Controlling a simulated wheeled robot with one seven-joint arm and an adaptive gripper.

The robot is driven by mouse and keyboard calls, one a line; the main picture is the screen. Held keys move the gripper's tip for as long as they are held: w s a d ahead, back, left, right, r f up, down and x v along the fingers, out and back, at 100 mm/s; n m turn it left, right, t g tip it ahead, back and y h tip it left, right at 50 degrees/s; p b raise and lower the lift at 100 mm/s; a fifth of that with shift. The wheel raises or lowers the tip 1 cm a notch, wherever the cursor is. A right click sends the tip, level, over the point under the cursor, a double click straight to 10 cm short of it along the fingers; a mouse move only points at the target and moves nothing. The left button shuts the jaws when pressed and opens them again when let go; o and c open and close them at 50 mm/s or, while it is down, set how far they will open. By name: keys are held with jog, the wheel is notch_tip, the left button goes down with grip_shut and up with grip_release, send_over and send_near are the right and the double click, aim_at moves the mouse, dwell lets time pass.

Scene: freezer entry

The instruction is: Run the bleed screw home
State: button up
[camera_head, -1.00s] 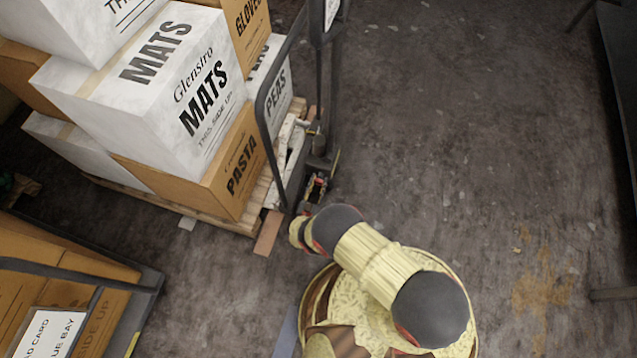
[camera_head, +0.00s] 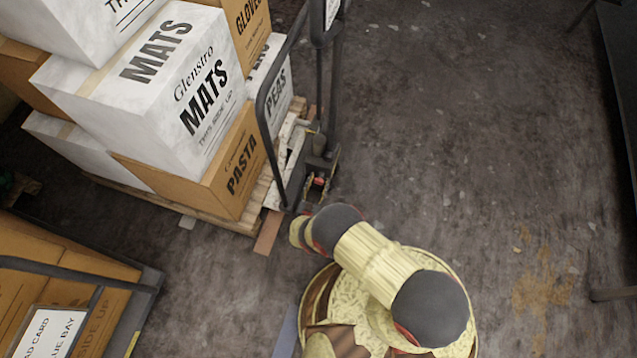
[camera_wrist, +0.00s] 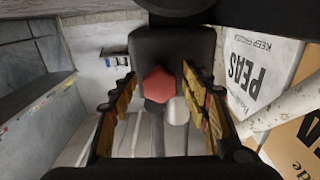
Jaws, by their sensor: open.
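The bleed screw has a red lobed head (camera_wrist: 159,85) and stands in front of a dark upright block (camera_wrist: 190,48) in the wrist view. My gripper (camera_wrist: 160,92) is open, with one gold-padded finger on each side of the red head. Gaps show between the head and both fingers, so it is not gripped. A pale round knob (camera_wrist: 177,110) sits just below and right of the head. In the head view, a small red spot (camera_head: 320,182) shows between my fingers at the pallet truck's base (camera_head: 318,162). How far the screw is in cannot be told.
The pallet truck's dark handle frame (camera_head: 268,115) rises beside a wooden pallet (camera_head: 243,226) stacked with boxes, including a PASTA box (camera_head: 238,160). A cart with cartons (camera_head: 65,285) stands lower left. The floor on the right (camera_head: 470,150) is mostly clear.

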dwell(0.3)
jog(key=v, duration=1.2)
jog(key=shift+r, duration=0.1)
